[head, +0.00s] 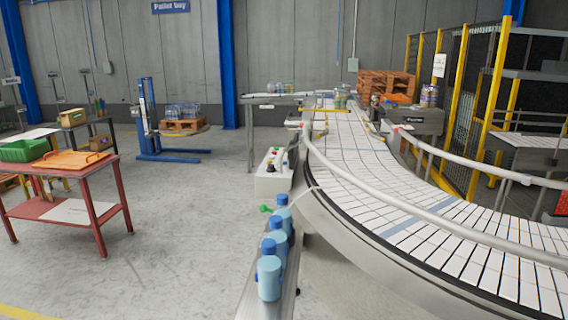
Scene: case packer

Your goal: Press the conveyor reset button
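A pale control box (272,185) is fixed beside the near side of the curved conveyor (400,185), around the middle of the view. Small buttons (270,166) show on its sloped top, dark and reddish ones among them. They are too small for me to tell which is the reset button, and I can read no label. My gripper is not in view.
Several blue bottles (268,278) stand in a row on a narrow rail in front of the box, with a small green object (265,208) beside them. A red table (70,190) with a green bin (25,150) stands left. The floor between (180,230) is clear.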

